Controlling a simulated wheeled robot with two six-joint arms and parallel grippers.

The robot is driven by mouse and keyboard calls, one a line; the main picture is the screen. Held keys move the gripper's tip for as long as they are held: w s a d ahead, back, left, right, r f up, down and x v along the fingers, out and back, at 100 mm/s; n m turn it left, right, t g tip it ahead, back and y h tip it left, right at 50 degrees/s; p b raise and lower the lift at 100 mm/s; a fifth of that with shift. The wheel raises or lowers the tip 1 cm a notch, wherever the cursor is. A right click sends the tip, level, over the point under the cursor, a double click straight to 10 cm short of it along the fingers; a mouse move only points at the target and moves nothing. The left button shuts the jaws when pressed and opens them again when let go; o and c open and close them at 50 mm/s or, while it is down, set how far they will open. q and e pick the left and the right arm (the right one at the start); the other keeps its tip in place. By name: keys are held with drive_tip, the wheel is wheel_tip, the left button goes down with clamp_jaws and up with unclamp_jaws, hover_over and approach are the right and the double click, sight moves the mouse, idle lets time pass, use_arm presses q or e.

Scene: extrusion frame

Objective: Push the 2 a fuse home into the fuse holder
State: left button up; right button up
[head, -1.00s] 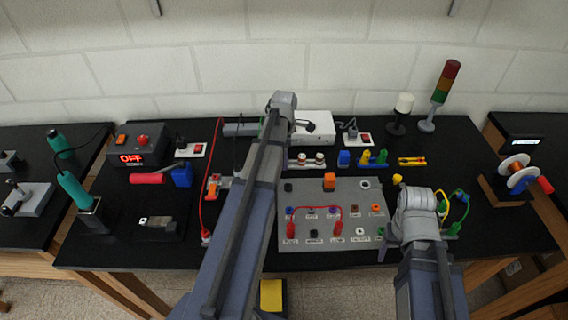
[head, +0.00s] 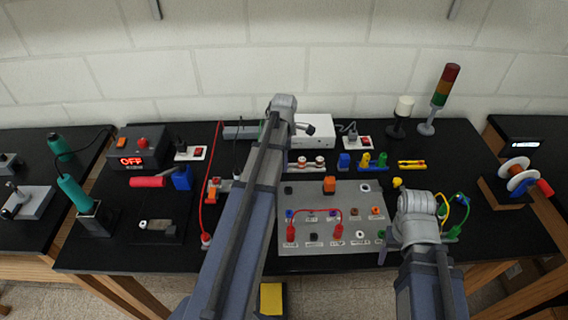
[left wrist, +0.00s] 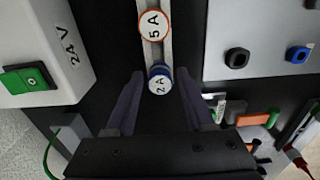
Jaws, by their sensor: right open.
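In the left wrist view the 2 A fuse (left wrist: 158,80), with a white face and blue rim, sits on a pale strip-like holder (left wrist: 167,50). The 5 A fuse (left wrist: 153,25), with an orange rim, sits beyond it on the strip. My left gripper (left wrist: 160,88) is open, its dark fingers on either side of the 2 A fuse, with a gap showing at each side. How deep the fuse sits I cannot tell. In the head view the holder (head: 305,169) is behind the grey panel, and my left arm hides its gripper. My right gripper (head: 388,247) is open at the panel's right edge.
The white 24 V box (left wrist: 40,55) stands close to the left gripper; in the head view it is behind the holder (head: 316,124). The grey panel (head: 350,195) with red leads lies in front. Blue, yellow and green parts (head: 366,160) stand right of the holder.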

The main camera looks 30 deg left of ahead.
use_arm(q)
clamp_jaws()
idle(1.0)
drive_tip(key=shift+r, duration=0.1)
use_arm(e)
drive_tip(key=shift+r, duration=0.15)
use_arm(q)
drive_tip(key=shift+r+p, duration=2.95)
drive_tip(key=shift+p, duration=0.1)
use_arm(e)
wheel_tip(320, 180, up, 6)
drive_tip(key=shift+f, duration=0.1)
